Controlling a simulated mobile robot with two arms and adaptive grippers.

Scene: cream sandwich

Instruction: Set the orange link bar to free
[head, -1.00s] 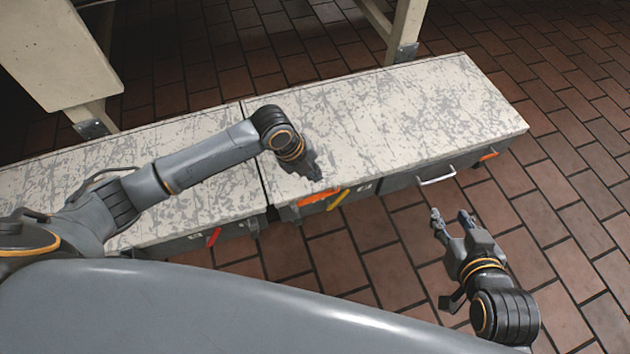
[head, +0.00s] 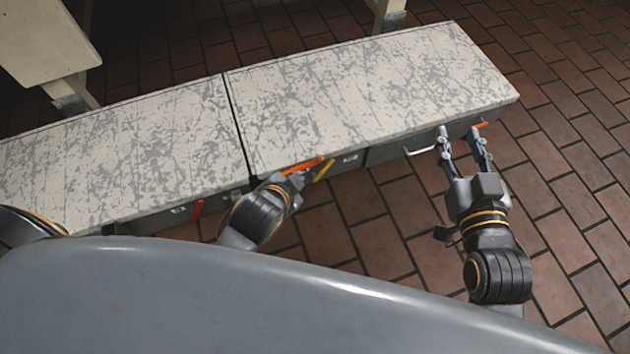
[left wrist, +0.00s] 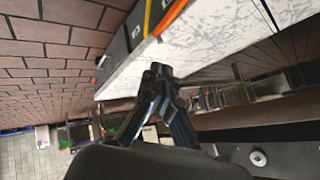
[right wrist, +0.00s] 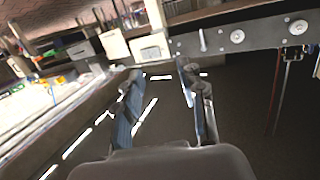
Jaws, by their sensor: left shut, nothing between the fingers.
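The orange link bar (head: 304,165) lies along the front edge of the pale scratched bench, beside a yellow handle (head: 323,172). An orange bar (left wrist: 172,15) beside a yellow strip also shows at the top of the left wrist view. My left gripper (head: 299,178) is just in front of the orange bar in the head view, its fingers partly hidden by the wrist. In the left wrist view the left gripper (left wrist: 160,70) is shut and empty, apart from the orange bar. My right gripper (head: 460,133) is open and empty, near the bench's front right.
The bench top (head: 370,90) is bare. A red handle (head: 197,208) is on its front at left. A pale bar handle (head: 425,147) and a small orange piece (head: 481,125) are at right. Brick floor (head: 570,170) lies open to the right.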

